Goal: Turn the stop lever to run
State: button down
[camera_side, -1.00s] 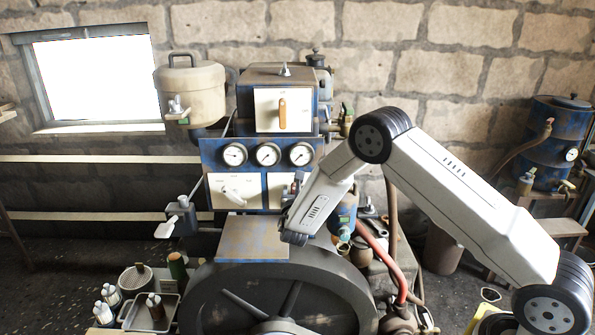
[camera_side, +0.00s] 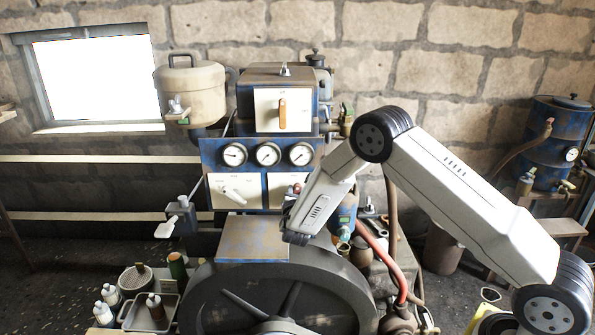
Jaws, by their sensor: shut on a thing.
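The stop lever looks to be the small red-tipped part (camera_side: 297,188) on the right white panel (camera_side: 279,187) below the gauges. My gripper (camera_side: 291,204) is at the lower right of that panel, at the lever. Its jaws are small and dark here and partly hidden by my wrist. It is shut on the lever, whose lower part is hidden. The panel's markings are too small to read.
The left panel carries a white lever (camera_side: 232,195). The upper box has an orange-handled lever (camera_side: 282,113). Three gauges (camera_side: 268,154) sit above the panels. A large flywheel (camera_side: 215,300) is below; a red hose (camera_side: 378,260) runs to the right of my wrist.

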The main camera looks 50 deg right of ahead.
jog(key=m, duration=0.3)
jog(key=shift+s+d+f+m, duration=0.15)
jog(key=shift+m, duration=0.15)
jog(key=m, duration=0.3)
jog(key=shift+s+d+f+m, duration=0.1)
jog(key=shift+s+f+m, duration=0.05)
jog(key=shift+m, duration=0.15)
jog(key=shift+s+d+f+m, duration=0.1)
jog(key=shift+f+m, duration=0.15)
jog(key=shift+m, duration=1.7)
jog(key=shift+f+m, duration=0.2)
jog(key=shift+m, duration=1.75)
jog(key=shift+c, duration=2.4)
grip_release()
jog(key=v, duration=0.7)
jog(key=shift+s+a, duration=0.3)
jog(key=shift+s, duration=0.05)
